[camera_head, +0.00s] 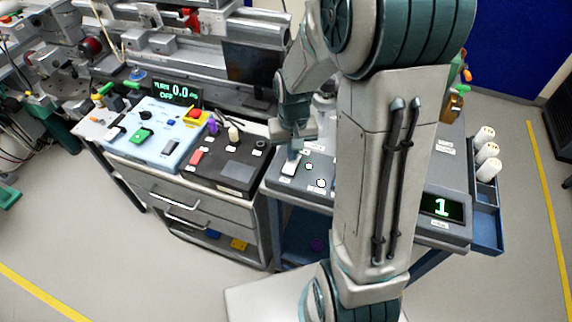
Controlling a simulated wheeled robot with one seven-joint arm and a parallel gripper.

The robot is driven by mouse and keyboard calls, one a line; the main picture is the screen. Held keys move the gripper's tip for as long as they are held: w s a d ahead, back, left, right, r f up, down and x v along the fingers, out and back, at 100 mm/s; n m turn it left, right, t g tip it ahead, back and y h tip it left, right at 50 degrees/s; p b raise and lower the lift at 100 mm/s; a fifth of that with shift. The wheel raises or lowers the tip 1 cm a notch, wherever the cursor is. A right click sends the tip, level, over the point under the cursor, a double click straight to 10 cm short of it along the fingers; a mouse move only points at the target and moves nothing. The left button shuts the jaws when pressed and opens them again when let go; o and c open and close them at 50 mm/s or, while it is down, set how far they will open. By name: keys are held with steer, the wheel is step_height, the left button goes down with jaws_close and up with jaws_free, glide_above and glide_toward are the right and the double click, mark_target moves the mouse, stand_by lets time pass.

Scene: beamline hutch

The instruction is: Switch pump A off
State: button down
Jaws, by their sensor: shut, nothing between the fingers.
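My gripper (294,149) is shut and empty, pointing down over the left part of a grey control panel (281,188). A white switch-like piece (290,167) is just below the fingertips; I cannot tell whether they touch. A small round white knob or button (320,183) and a smaller pale dot (309,166) are to its right. The labels on this panel are too small to read, so I cannot tell which control is pump A's. My arm hides the middle of the panel.
A black panel (230,172) with a red switch (196,157) lies between. White cylinders (485,150) stand right. Front floor is open.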

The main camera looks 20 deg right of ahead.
steer(key=shift+f, duration=0.4)
steer(key=shift+r+p, duration=2.35)
steer(key=shift+r, duration=1.25)
